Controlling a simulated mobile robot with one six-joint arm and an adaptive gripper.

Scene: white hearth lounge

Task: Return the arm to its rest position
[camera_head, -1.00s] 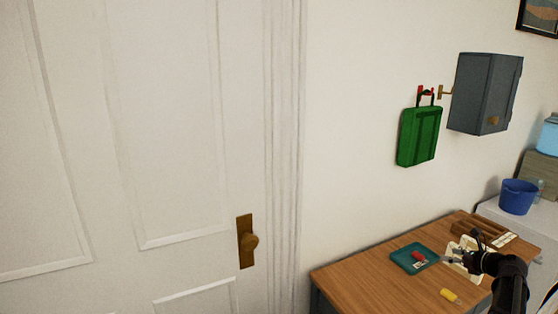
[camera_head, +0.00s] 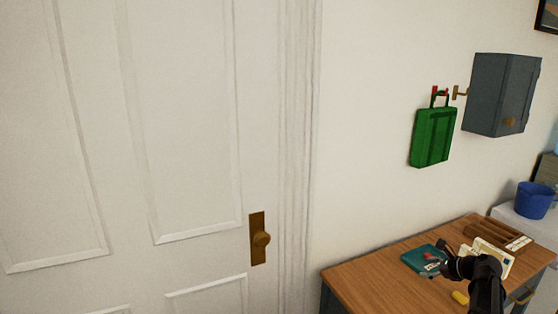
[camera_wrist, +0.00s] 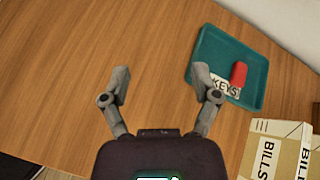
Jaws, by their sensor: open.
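My gripper (camera_wrist: 160,88) is open and empty in the wrist view, its two fingers spread above the bare wood of the table. In the head view my gripper (camera_head: 446,250) is at the lower right, over the wooden table (camera_head: 365,275). A teal tray (camera_wrist: 258,84) with a "KEYS" label and a red item (camera_wrist: 239,74) in it lies just right of the fingers in the wrist view. The tray also shows in the head view (camera_head: 412,262), partly hidden by my arm.
A yellow item (camera_head: 459,297) lies near the table's front. A green bag (camera_head: 433,137) hangs on the wall beside a grey cabinet (camera_head: 497,97). A white door (camera_head: 190,130) fills the left.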

